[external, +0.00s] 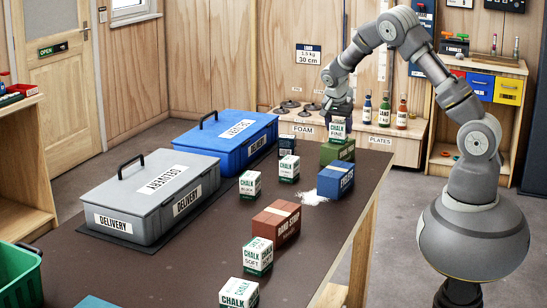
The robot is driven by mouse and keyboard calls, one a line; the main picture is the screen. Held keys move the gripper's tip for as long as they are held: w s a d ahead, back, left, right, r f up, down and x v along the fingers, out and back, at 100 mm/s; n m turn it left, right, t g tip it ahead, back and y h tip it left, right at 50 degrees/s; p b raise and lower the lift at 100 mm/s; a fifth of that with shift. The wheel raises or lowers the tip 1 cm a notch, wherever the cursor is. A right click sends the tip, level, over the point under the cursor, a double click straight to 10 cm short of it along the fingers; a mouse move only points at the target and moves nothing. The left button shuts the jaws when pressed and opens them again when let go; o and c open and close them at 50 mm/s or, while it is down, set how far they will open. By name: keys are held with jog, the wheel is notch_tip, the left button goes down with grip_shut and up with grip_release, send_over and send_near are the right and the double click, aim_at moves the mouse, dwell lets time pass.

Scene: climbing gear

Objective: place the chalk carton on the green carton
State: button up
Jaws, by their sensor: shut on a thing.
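A white chalk carton with a green lower part, marked CHALK FINE (338,131), is upright directly above the green carton (338,153). Its bottom looks to be touching the green carton's top or very close to it; I cannot tell which. The green carton sits at the far right part of the dark table. My gripper (338,113) points down and is shut on the upper part of this chalk carton. The fingers hide part of its top. The green carton's lower part is partly behind a blue carton.
The blue carton (336,180) stands just in front, by spilled white powder (313,198). Other chalk cartons (289,168) (250,185) (257,257) (238,293) and a red-brown carton (276,224) stand on the table. Grey (150,205) and blue (235,140) delivery boxes are at left.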

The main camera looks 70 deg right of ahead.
jog(key=o, duration=0.7)
jog(key=shift+f, duration=0.15)
jog(key=o, duration=0.4)
